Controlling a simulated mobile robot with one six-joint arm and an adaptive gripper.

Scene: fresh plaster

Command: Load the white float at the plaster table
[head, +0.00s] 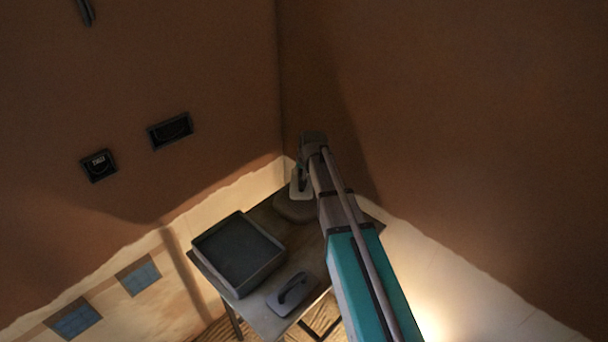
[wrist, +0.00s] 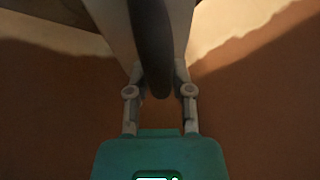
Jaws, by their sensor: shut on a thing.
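My gripper (head: 302,168) is shut on the dark handle of the white float (wrist: 112,28). In the wrist view the handle sits between the two fingers of my gripper (wrist: 160,91), with the pale plate behind it. In the head view the white float (head: 300,186) is tilted at the far end of the plaster table (head: 262,316). It overlaps a grey rounded lump (head: 294,209) there; I cannot tell whether they touch. My arm hides part of the table's right side.
A dark square tray (head: 264,279) stands on the table's left. A second float, grey with a dark handle (head: 292,288), lies at the near edge. Brown walls meet behind the table. Two dark wall boxes (head: 170,131) (head: 98,165) are on the left wall.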

